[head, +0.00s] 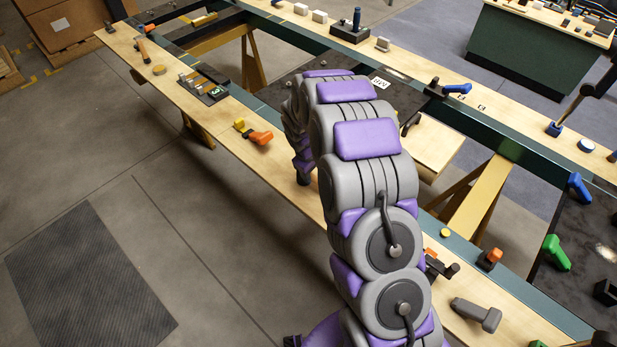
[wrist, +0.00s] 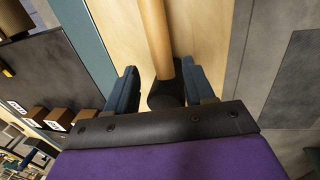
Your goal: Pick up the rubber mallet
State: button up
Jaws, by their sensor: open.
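The rubber mallet shows in the wrist view, with a round pale wooden handle (wrist: 154,38) and a black head (wrist: 166,95). It lies on the light wooden board. My gripper (wrist: 160,68) is open, with one dark blue finger on each side of the mallet near where handle meets head. The right finger is close to the handle; a gap shows on the left, and contact cannot be told. In the head view my arm hides the mallet, and my gripper cannot be made out clearly.
The long wooden bench board (head: 205,115) carries an orange-and-yellow tool (head: 254,133) and a small green device (head: 217,93). A grey mallet-shaped tool (head: 475,313) and an orange-handled clamp (head: 490,259) lie at lower right. Floor at left is open, with a dark mat (head: 90,285).

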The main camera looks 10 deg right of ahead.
aim_at(313, 177)
notch_tip(313, 177, down, 4)
jog(key=shift+w+d+r+b, duration=0.1)
jog(key=shift+d+b, duration=0.05)
jog(key=shift+b, duration=0.45)
jog(key=shift+w+a+f, duration=0.1)
jog(key=shift+a+f, duration=0.2)
jog(key=shift+a, duration=0.15)
jog(key=shift+d, duration=0.45)
jog(key=c, duration=0.4)
jog(key=shift+d, duration=0.15)
jog(key=shift+c, duration=1.3)
jog(key=shift+a, duration=0.2)
jog(key=c, duration=0.3)
jog(key=shift+a+r, duration=0.1)
jog(key=shift+a, duration=0.15)
grip_shut()
